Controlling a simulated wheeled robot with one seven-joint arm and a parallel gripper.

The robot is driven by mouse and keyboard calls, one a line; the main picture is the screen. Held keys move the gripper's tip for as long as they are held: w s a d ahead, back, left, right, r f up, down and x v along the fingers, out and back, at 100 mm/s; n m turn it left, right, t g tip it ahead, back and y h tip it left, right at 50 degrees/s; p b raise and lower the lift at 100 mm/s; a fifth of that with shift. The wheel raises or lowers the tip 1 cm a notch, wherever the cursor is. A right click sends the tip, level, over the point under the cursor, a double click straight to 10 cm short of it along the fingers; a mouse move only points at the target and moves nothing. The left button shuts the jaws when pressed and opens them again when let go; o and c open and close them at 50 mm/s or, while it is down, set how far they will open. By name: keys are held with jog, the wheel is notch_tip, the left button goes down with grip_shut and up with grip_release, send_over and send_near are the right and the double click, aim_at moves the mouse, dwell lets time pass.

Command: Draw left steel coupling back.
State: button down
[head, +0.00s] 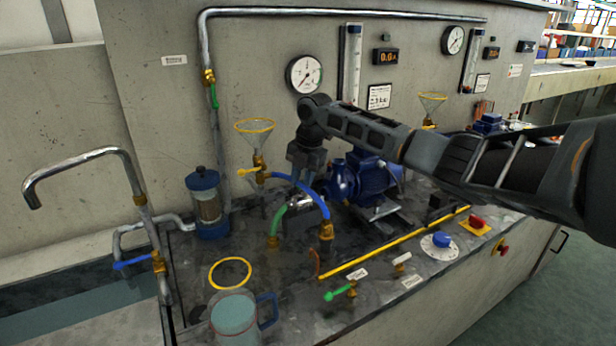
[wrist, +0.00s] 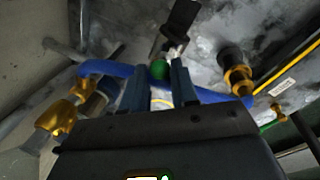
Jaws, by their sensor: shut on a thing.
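My gripper (head: 305,185) points down among the hoses in front of the blue pump (head: 372,178). Its two fingers show in the wrist view (wrist: 166,88). They are shut on the left steel coupling (head: 302,202), a small bright metal piece at the upper end of the short green hose (head: 282,213). The fingers hide part of the coupling. In the wrist view a green hose end (wrist: 158,69) shows between the fingertips, with a dark fitting (wrist: 180,25) beyond. Whether the coupling is seated or drawn back, I cannot tell.
A blue hose (head: 308,186) arches close around my gripper, from the yellow-handled valve under a funnel (head: 254,140) to a brass fitting (head: 326,231). A blue-capped filter (head: 206,203) stands left. A jug (head: 236,318) and yellow ring (head: 230,272) are in front.

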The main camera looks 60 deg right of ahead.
aim_at(305, 200)
jog(key=shift+w+a, duration=0.15)
jog(key=shift+a, duration=0.05)
jog(key=c, duration=0.9)
grip_release()
jog(key=shift+s+r+b, duration=0.15)
jog(key=shift+s+r, duration=0.1)
jog(key=shift+r, duration=1)
jog(key=shift+s+r+b, duration=0.15)
jog(key=shift+s+r, duration=0.15)
jog(key=shift+r, duration=1)
jog(key=shift+s+r+b, duration=0.15)
jog(key=shift+s+r, duration=0.1)
jog(key=shift+r, duration=1)
